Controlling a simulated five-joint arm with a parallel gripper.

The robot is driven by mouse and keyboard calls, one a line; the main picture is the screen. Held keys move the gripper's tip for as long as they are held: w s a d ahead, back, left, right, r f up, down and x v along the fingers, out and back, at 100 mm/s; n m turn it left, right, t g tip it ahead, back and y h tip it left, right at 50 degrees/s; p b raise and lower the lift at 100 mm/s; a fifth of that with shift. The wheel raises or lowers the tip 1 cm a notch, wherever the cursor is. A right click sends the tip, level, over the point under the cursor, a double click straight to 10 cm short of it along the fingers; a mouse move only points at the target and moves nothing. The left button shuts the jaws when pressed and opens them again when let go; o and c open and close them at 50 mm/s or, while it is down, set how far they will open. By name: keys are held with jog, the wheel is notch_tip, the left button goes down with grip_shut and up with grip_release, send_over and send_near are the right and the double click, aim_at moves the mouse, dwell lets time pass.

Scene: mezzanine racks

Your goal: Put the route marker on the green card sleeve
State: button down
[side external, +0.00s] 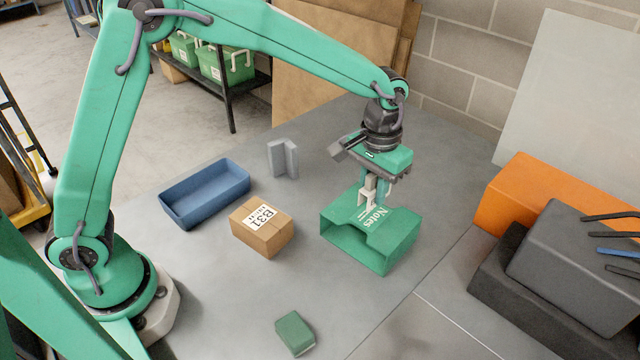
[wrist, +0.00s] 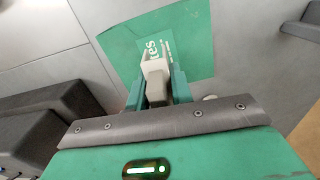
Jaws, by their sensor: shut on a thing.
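The green card sleeve (side external: 401,246), lettered "Notes", lies on the grey table below my gripper, with an open end and a notched edge. In the wrist view its green top (wrist: 196,40) spreads out beyond the fingers. My gripper (side external: 369,190) points down over the sleeve, shut on a small pale piece, which I take as the route marker (wrist: 155,68). The marker sits between the two green fingers and hides part of the lettering. Its lower end is at or just above the sleeve's top; I cannot tell whether they touch.
A cardboard box (side external: 259,238) marked B31, a blue tray (side external: 205,195) and a grey angled piece (side external: 284,159) stand left of the sleeve. A small green block (side external: 295,333) lies in front. Orange (side external: 520,195) and dark grey (side external: 575,265) blocks crowd the right side.

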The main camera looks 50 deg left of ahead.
aim_at(370, 217)
jog(key=shift+f, duration=2)
jog(key=shift+f, duration=0.1)
jog(key=c, duration=1.2)
grip_release()
jog(key=shift+c, duration=0.2)
notch_tip(370, 217, up, 12)
jog(key=shift+r, duration=0.1)
